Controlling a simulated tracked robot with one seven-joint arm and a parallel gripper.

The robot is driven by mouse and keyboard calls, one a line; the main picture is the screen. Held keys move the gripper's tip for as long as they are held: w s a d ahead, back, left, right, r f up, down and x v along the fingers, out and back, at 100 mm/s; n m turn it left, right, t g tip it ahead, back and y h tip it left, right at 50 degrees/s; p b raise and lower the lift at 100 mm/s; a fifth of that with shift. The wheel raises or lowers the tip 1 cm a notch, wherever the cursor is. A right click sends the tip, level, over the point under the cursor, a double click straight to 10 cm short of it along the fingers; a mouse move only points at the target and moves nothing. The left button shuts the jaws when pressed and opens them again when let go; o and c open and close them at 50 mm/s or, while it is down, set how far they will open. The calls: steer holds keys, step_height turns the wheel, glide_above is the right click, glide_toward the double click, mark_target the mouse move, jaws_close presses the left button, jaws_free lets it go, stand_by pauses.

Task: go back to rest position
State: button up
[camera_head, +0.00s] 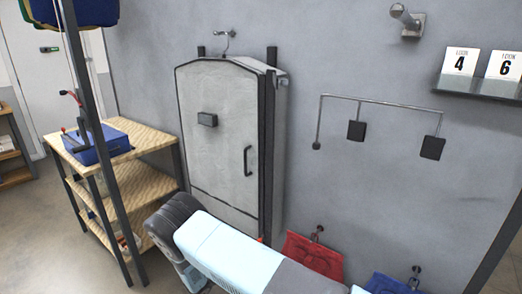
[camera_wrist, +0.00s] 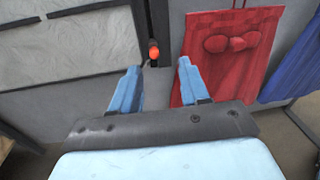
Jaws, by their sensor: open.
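My gripper (camera_wrist: 158,80) shows in the wrist view with its two light-blue fingers apart and nothing between them. Beyond the fingertips are a small orange-red knob (camera_wrist: 154,53) and the grey cabinet's lower front (camera_wrist: 85,50). A red cloth piece with a bow (camera_wrist: 228,55) hangs just beyond and right of the right finger. I cannot tell whether it touches the finger. In the head view my light-blue arm crosses the bottom, in front of the cabinet (camera_head: 222,140); the fingers are not visible there.
A wooden shelf unit (camera_head: 145,137) with a blue box (camera_head: 97,145) stands left, behind a dark post (camera_head: 92,120). Red (camera_head: 315,256) and blue (camera_head: 390,284) cloths hang low on the wall. A wall rail (camera_head: 380,103) and number-card shelf (camera_head: 478,88) are at right. Floor shows at lower left.

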steer(key=w+d+r+m+g+h, duration=0.1)
steer(key=d+r+m+g, duration=0.35)
steer(key=r, duration=0.55)
steer(key=w+d+r+m+g, duration=0.1)
steer(key=d+r+m+g, duration=0.35)
steer(key=r, duration=0.65)
steer(key=s+d+r+m+g+y, duration=0.2)
steer(key=s+d+r+m, duration=0.15)
steer(key=d+r, duration=0.45)
steer(key=s+d+r+m+g+y, duration=0.1)
steer(key=s+d+r+m+y, duration=0.2)
steer(key=d+r, duration=0.5)
steer(key=s+d+r+m+y, duration=0.2)
steer(key=s+d+r+m, duration=0.15)
steer(key=s+r, duration=0.35)
steer(key=s+d+r+m+y, duration=0.2)
steer(key=s+d+r+m, duration=0.15)
steer(key=s+r, duration=0.3)
steer(key=s+r+m+t+y, duration=0.1)
steer(key=s+r+m+t, duration=0.1)
steer(key=s, duration=0.6)
steer(key=s+d+r+m+t+y, duration=0.1)
steer(key=s+r+m+t+y, duration=0.1)
steer(key=s, duration=0.5)
steer(key=shift+s+d+r+m+t+y, duration=0.2)
steer(key=shift+s+r+m+t+y, duration=0.15)
steer(key=shift+r+m, duration=0.6)
steer(key=shift+s+f, duration=0.1)
steer(key=shift+c, duration=0.4)
